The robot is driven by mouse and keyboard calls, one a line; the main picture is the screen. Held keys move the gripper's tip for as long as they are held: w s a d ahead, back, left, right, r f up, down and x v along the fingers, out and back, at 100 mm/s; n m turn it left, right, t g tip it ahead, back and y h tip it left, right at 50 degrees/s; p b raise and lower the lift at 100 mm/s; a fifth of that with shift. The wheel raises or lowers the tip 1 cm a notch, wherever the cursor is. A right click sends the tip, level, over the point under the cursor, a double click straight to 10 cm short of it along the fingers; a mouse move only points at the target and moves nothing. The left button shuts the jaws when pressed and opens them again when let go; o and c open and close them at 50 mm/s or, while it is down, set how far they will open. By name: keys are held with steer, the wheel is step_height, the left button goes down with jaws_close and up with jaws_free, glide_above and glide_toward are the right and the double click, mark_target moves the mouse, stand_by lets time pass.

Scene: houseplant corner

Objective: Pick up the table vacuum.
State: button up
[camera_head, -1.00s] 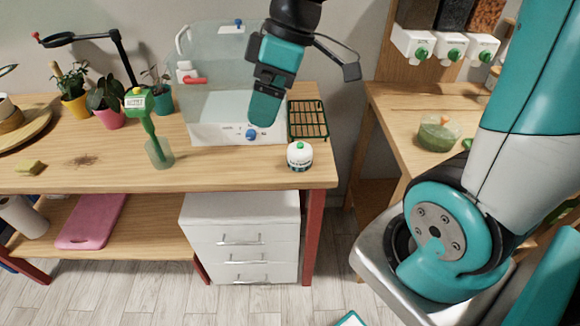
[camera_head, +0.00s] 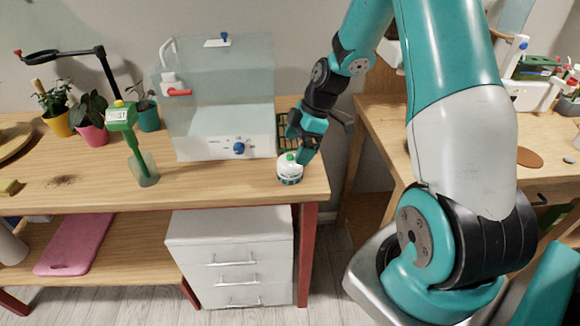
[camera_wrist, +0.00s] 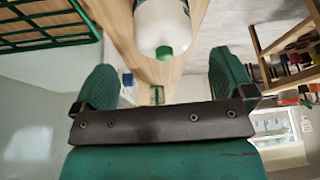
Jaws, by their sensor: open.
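The table vacuum (camera_head: 289,172) is a small round white unit with a green knob on top and a dark band of lettering. It stands upright near the right front edge of the wooden table. In the wrist view the table vacuum (camera_wrist: 162,22) shows beyond the fingers, its green knob pointing towards my gripper. My gripper (camera_head: 303,150) is open and empty, just above and behind the vacuum in the head view. In the wrist view the fingers of my gripper (camera_wrist: 165,78) are spread wide, with the knob roughly midway between their tips. Contact cannot be told.
A clear tank with a white control base (camera_head: 215,148) stands left of the vacuum. A green wire rack (camera_head: 284,132) is behind it, partly hidden by my arm. A green tool in a glass (camera_head: 146,170) and dark crumbs (camera_head: 62,180) are further left. The front table strip is clear.

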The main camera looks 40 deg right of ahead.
mark_target(293, 156)
steer(key=shift+p+x, duration=0.8)
steer(key=shift+x, duration=2.35)
steer(key=shift+s, duration=0.2)
steer(key=c, duration=1.1)
step_height(293, 156, up, 20)
steer(key=b, duration=0.1)
steer(key=shift+b, duration=0.4)
